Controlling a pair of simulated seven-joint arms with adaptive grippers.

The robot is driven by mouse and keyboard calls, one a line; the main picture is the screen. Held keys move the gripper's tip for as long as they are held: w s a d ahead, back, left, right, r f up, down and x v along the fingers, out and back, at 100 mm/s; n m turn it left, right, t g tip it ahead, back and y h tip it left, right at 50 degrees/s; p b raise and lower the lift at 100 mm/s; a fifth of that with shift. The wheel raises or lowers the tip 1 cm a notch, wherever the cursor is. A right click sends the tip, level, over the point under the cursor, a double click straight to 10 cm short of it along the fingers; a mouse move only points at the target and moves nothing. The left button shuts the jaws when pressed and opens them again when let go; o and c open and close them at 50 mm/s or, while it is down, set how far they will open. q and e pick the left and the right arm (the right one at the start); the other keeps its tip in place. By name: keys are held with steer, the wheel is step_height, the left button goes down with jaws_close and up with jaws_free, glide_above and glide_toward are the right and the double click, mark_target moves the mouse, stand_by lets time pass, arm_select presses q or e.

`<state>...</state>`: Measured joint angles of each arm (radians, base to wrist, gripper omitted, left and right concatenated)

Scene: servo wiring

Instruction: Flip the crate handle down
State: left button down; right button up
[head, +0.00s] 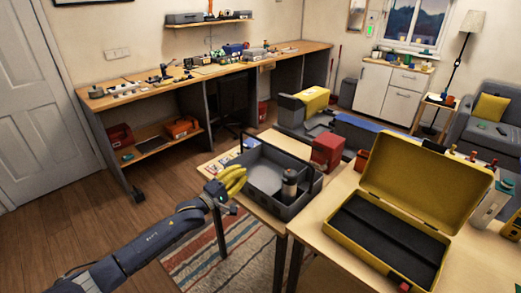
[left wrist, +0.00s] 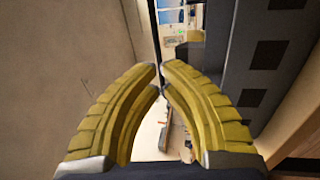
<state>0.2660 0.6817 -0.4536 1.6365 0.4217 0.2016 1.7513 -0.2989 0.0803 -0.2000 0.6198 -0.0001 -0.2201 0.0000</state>
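The grey open crate (head: 262,200) sits on the light wooden table, a dark bottle-like cylinder (head: 290,186) standing inside at its right end. A thin dark bar, apparently the crate handle (head: 241,143), stands up at the crate's far left end. My left gripper (head: 243,178) has yellow ribbed fingers and is just outside the crate's left side. In the left wrist view its fingertips (left wrist: 160,72) nearly meet, with nothing between them. A grey slotted wall, likely the crate's, fills the right of that view (left wrist: 235,60). I cannot tell whether the fingers touch it. My right gripper is out of view.
A yellow open case (head: 412,195) stands on the nearer table at right. A red box (head: 328,151) is just beyond the crate. Small cards (head: 222,164) lie left of the crate. Open floor lies left of the table, with a long workbench (head: 180,78) behind.

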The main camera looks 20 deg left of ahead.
arm_select(q)
steer(key=shift+w+a+r, duration=0.1)
steer(key=shift+r, duration=0.35)
steer(key=x, duration=1.4)
steer(key=shift+w+a, duration=0.1)
stand_by(0.3)
